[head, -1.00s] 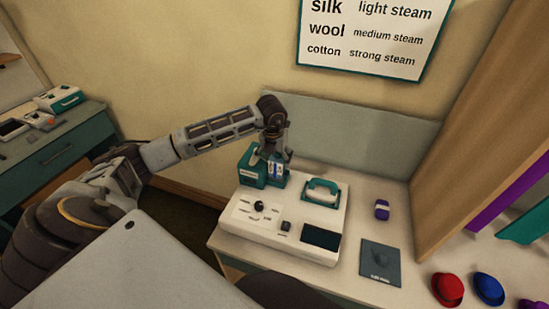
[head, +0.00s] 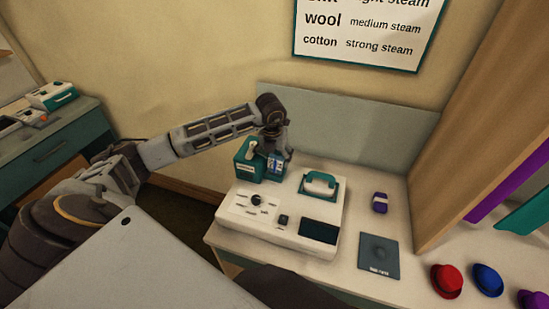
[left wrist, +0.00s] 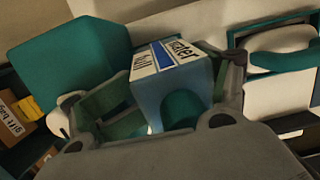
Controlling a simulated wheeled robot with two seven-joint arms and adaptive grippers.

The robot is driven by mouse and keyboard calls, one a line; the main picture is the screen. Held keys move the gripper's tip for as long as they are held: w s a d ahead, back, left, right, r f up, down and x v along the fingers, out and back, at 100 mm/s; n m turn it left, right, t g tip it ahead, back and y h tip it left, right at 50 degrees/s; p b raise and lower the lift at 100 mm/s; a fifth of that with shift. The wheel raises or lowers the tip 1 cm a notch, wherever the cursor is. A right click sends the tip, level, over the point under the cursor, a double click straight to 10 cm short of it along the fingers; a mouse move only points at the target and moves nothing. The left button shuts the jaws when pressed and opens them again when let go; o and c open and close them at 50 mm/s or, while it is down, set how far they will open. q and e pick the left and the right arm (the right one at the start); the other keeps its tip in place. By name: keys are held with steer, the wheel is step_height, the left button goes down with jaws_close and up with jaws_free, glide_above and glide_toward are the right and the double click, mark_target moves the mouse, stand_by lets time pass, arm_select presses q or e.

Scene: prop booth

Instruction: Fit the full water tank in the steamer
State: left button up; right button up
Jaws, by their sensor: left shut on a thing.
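The white steamer (head: 240,225) stands on the counter, with a dial, a dark screen and a teal-handled iron on top. A teal block (head: 245,172) is at its back left corner. My left gripper (head: 273,150) points down there, shut on the water tank (head: 275,167). In the left wrist view the tank (left wrist: 172,82) is bluish with a white and blue label, between the fingers (left wrist: 160,100). The teal block (left wrist: 75,62) is just left of it. The tank's lower end is hidden, so I cannot tell whether it is seated. My right gripper is not in view.
Right of the steamer are a purple item (head: 380,203) and a dark grey mat (head: 378,257). Red (head: 447,280) and blue (head: 487,279) hats sit farther right. A grey panel (head: 345,130) rises behind the counter, with a wooden partition (head: 470,150) at right.

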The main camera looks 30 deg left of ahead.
arm_select(q)
steer(key=shift+s+d+f+g, duration=0.15)
steer(key=shift+s+f, duration=0.15)
steer(key=shift+f, duration=0.3)
steer(key=shift+s+d+f+g, duration=0.15)
steer(key=shift+s+f, duration=0.1)
steer(key=shift+f, duration=0.35)
steer(key=o, duration=1.5)
steer(key=shift+o, duration=1.3)
steer(key=shift+w+f, duration=0.1)
steer(key=shift+w, duration=0.1)
steer(key=shift+o, duration=1.2)
steer(key=shift+w+r, duration=0.1)
steer(key=shift+r, duration=0.6)
steer(key=r, duration=0.6)
steer(key=s+r, duration=0.1)
steer(key=r, duration=0.2)
steer(key=shift+s+d+r, duration=0.1)
steer(key=shift+d+r, duration=0.1)
steer(key=shift+r, duration=0.15)
steer(key=shift+s+r, duration=0.25)
steer(key=shift+r, duration=0.75)
steer(key=shift+d, duration=0.1)
